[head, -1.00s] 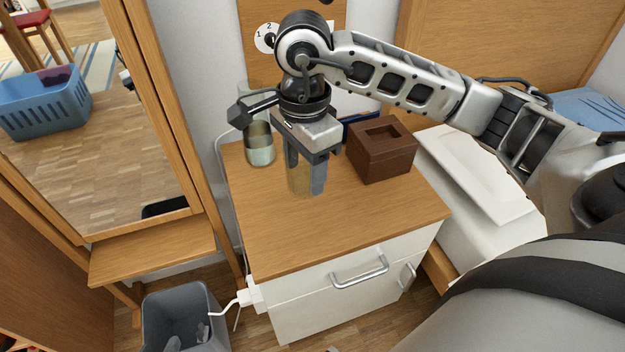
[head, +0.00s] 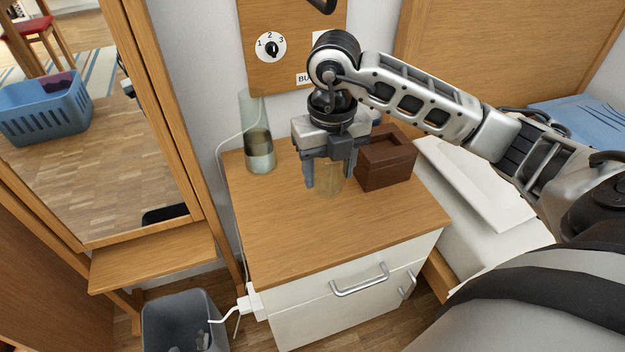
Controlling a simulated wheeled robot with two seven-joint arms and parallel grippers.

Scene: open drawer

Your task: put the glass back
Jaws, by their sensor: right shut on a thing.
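The glass (head: 328,181) is a clear tumbler, upright over the wooden top of the white nightstand (head: 300,235). My right gripper (head: 330,177) comes from above with its fingers pointing down, shut on the glass from both sides. The gripper hides the upper part of the glass. I cannot tell whether its base touches the nightstand top. My left gripper is not in view.
A tall glass vase or carafe (head: 260,150) stands left of my gripper near the wall. A dark brown box (head: 388,163) stands close on the right. The front of the nightstand top is clear. A grey bin (head: 185,318) stands below on the left.

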